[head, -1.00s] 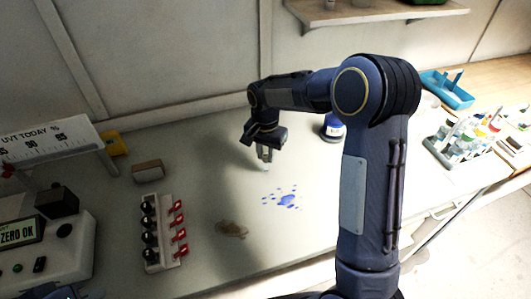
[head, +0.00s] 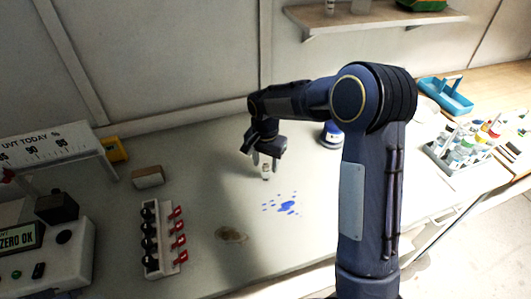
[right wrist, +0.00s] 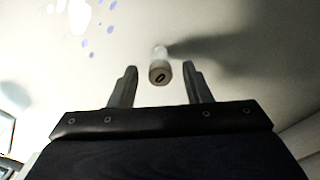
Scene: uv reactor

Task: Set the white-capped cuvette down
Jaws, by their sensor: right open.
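The white-capped cuvette (head: 266,171) stands on the bench, just behind the blue splatter in the head view. In the right wrist view the cuvette (right wrist: 160,70) shows its pale cap with a dark mark, in front of the fingertips and between their lines. My right gripper (head: 264,160) is open just above the cuvette; in the right wrist view the gripper (right wrist: 158,72) has its two fingers spread apart, with clear gaps on both sides. My left gripper is not in view.
Blue splatter (head: 286,206) and a brown stain (head: 231,235) mark the bench. A switch block (head: 160,240) with red levers and a tan block (head: 148,177) stand left. A blue-and-white container (head: 331,134) is behind my arm. A vial rack (head: 465,150) stands right.

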